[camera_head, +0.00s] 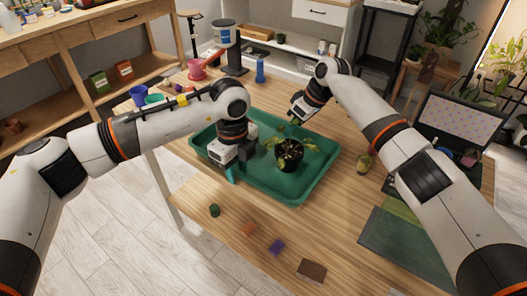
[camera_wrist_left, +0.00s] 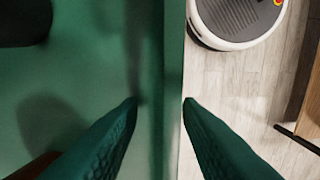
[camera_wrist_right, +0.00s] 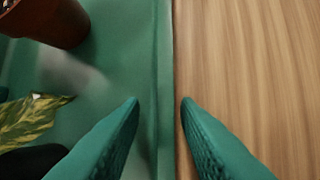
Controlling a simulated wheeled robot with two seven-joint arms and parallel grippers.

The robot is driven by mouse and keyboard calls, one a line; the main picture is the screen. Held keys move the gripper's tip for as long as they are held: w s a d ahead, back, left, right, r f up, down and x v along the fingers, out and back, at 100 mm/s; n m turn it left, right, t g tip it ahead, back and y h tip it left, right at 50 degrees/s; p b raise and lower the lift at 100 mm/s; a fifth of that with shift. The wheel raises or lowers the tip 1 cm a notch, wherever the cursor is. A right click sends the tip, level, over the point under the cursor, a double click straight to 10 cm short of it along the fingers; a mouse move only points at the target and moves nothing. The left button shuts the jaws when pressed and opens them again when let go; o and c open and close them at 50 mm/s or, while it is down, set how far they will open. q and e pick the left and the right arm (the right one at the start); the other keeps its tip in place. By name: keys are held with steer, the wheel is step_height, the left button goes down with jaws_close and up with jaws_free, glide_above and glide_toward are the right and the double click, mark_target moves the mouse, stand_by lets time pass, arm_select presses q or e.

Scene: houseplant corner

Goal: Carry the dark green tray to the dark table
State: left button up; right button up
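The dark green tray (camera_head: 262,181) lies on the wooden table. A dark pot with a leafy plant (camera_head: 289,156) stands in it. My left gripper (camera_head: 231,175) is at the tray's near left side. In the left wrist view its open fingers (camera_wrist_left: 160,102) lie either side of the tray's rim (camera_wrist_left: 172,60), with floor beyond. My right gripper (camera_head: 294,117) is at the tray's far side. In the right wrist view its open fingers (camera_wrist_right: 159,102) lie either side of the rim (camera_wrist_right: 163,50), beside a brown pot (camera_wrist_right: 48,18). I cannot tell for certain which thing is the dark table.
The wooden table (camera_head: 340,225) has small blocks at its near edge and a green mat (camera_head: 400,245) at right. A blue bottle (camera_head: 260,70), pink pot (camera_head: 197,70) and open case (camera_head: 465,125) stand around. A black stand (camera_head: 388,40) is at the back. Floor is at left.

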arm_select(q)
steer(key=shift+c, duration=0.5)
arm_select(e)
steer(key=shift+c, duration=0.6)
arm_select(q)
jaws_close()
arm_select(e)
jaws_close()
arm_select(q)
steer(key=shift+r, duration=0.1)
arm_select(e)
steer(key=shift+r, duration=0.1)
